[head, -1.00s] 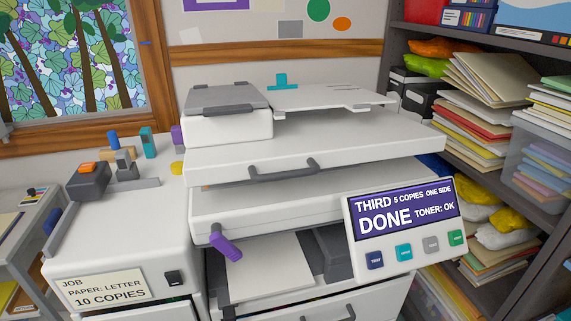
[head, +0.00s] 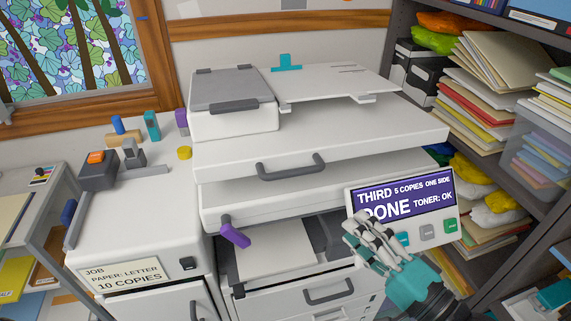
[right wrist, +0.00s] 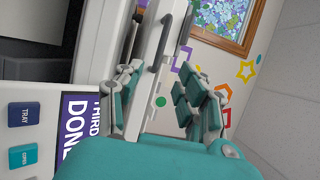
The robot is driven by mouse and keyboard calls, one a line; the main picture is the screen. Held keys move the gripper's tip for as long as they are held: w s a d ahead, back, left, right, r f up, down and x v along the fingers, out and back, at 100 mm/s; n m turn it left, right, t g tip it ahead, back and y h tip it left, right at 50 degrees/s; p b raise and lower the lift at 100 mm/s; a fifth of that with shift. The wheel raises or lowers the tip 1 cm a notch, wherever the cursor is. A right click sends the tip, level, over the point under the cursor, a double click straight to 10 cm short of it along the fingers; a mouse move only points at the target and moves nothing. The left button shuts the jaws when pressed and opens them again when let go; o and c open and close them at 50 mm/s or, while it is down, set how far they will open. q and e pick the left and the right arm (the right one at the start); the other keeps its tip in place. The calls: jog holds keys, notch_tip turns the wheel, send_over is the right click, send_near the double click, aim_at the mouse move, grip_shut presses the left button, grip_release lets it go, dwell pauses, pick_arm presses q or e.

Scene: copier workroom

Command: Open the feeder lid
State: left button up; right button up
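The feeder lid (head: 231,88) is a grey flap on top of the white feeder housing (head: 235,122), at the copier's upper left in the head view. It lies flat and looks closed, with a dark grey handle (head: 234,107) on its front edge. My right gripper (head: 362,226) is in front of the copier's display panel, well below and to the right of the lid. In the right wrist view its fingers (right wrist: 160,90) are spread apart with nothing held between them. My left gripper is not in view.
The display panel (head: 405,193) reads DONE and is partly hidden by my right gripper. The wide scanner cover (head: 370,135) with a handle projects below the feeder. A purple lever (head: 235,235) sticks out lower down. Crowded shelves (head: 515,185) stand on the right.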

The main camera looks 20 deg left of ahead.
aim_at(293, 170)
jog(key=p+x, duration=0.1)
jog(key=x, duration=0.4)
jog(key=p+x, duration=0.2)
jog(key=x, duration=0.3)
jog(key=p+x, duration=0.1)
jog(key=x, duration=0.5)
jog(key=shift+s+a+r, duration=0.1)
jog(key=shift+a+r, duration=0.05)
jog(key=shift+r, duration=0.15)
jog(key=shift+w+a, duration=0.3)
jog(key=shift+a, duration=0.25)
grip_shut()
